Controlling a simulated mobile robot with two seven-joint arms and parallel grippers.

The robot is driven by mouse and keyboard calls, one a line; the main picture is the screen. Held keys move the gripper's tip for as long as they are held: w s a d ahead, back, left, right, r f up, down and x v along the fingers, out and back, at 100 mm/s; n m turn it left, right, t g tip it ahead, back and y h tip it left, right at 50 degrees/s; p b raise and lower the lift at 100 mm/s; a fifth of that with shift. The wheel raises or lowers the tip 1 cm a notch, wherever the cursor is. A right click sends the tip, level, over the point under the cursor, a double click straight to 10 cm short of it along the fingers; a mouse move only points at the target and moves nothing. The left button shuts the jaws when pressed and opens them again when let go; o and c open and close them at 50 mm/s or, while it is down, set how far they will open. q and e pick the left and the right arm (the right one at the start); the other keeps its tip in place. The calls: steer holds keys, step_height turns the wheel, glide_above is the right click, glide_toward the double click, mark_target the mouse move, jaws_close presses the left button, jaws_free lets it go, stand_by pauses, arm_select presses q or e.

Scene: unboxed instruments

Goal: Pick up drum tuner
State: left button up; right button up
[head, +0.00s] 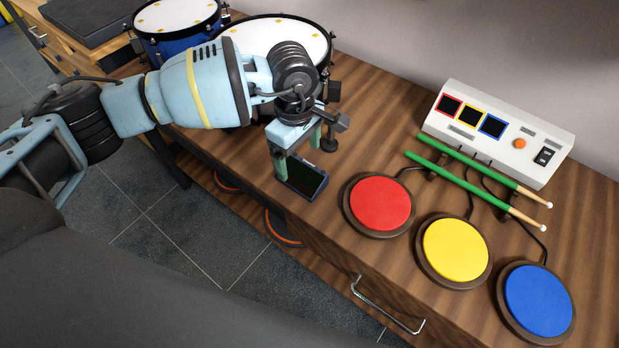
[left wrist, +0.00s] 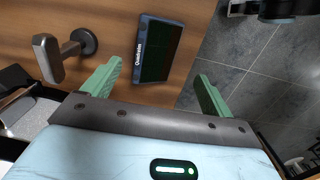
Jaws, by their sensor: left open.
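A flat dark rectangular device with a blue-grey frame and a dark green screen, which looks like the drum tuner (head: 306,180), lies on the wooden table near its front edge. It also shows in the left wrist view (left wrist: 159,50), with white lettering on its frame. My left gripper (head: 298,152) is open and empty, pointing down just above the device. In the left wrist view, the green fingers of my left gripper (left wrist: 159,72) stand apart on either side of it, not touching it. My right gripper is not in view.
A grey metal piece with a round foot (left wrist: 62,57) stands close beside the device. Drums (head: 178,18) stand behind my left arm. Red (head: 381,204), yellow (head: 455,250) and blue (head: 538,300) pads, green drumsticks (head: 460,173) and a white console (head: 500,130) lie right.

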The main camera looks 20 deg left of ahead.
mark_target(299, 172)
arm_select(q)
steer(key=shift+w+a+r, duration=0.25)
steer(key=shift+w+a, duration=0.05)
steer(key=shift+a, duration=0.15)
steer(key=shift+f, duration=0.7)
steer(key=shift+d+f, duration=0.15)
steer(key=shift+f, duration=1.5)
steer(key=shift+d+f, duration=0.15)
steer(key=shift+f, duration=1.5)
steer(key=c, duration=1.1)
steer(key=shift+c, duration=0.2)
steer(key=shift+r, duration=0.15)
steer(key=shift+r, duration=0.45)
steer(key=shift+s+a+r, duration=0.1)
steer(key=shift+s+r, duration=0.15)
steer(key=shift+r, duration=0.4)
steer(key=shift+s+a+r, duration=0.1)
steer(key=shift+s+r, duration=0.1)
steer(key=shift+r, duration=0.4)
steer(key=s+a, duration=0.2)
steer(key=s, duration=0.5)
steer(key=s+a+r, duration=0.1)
steer(key=s+a, duration=0.1)
steer(key=s, duration=0.5)
steer(key=shift+s+a+r, duration=0.15)
steer(key=shift+a+r, duration=0.05)
steer(key=shift+a, duration=0.1)
